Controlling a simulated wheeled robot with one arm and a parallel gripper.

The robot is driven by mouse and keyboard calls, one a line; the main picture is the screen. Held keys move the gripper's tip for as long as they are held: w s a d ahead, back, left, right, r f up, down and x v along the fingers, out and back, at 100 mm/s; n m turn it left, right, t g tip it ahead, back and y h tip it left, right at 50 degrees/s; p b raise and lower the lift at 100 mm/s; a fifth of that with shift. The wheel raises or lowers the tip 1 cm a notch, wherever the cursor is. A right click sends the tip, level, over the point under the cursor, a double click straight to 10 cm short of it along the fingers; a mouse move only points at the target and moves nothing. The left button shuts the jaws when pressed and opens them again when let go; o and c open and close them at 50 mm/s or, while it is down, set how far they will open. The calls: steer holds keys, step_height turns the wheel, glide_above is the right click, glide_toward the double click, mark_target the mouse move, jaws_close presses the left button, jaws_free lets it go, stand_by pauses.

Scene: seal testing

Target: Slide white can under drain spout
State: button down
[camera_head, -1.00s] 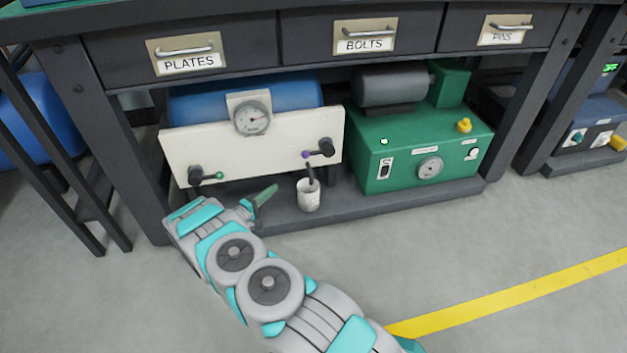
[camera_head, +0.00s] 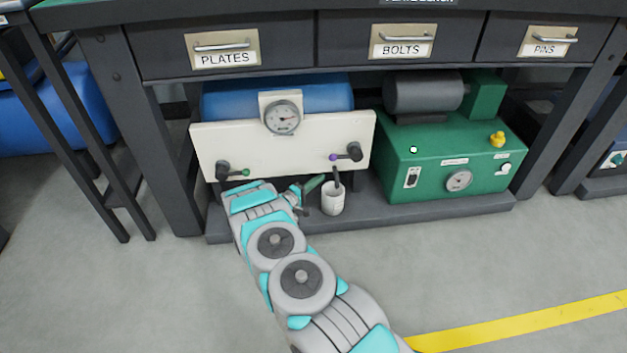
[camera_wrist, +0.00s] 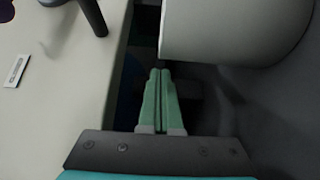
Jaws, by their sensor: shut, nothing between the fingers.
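The white can (camera_head: 333,199) stands upright on the dark lower shelf, below the right valve with the purple mark (camera_head: 347,154). That valve's dark drain spout (camera_head: 337,177) reaches down to the can's mouth in the head view; whether its end is inside or behind the rim I cannot tell. My gripper (camera_head: 316,183) is shut and empty, just left of the can. In the wrist view the green fingers (camera_wrist: 161,75) are pressed together, pointing forward, with the white can (camera_wrist: 232,30) close at upper right. Contact with the can is unclear.
The cream panel (camera_head: 280,146) with a gauge and a left valve (camera_head: 231,171) stands behind my gripper. A green pump box (camera_head: 450,160) sits right of the can. The shelf's front edge (camera_head: 400,217) has a narrow clear strip; the floor in front is open.

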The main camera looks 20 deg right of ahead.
mark_target(324, 188)
steer(key=shift+s, duration=1.1)
steer(key=shift+s+d, duration=0.15)
steer(key=shift+s, duration=1.15)
steer(key=shift+w, duration=0.1)
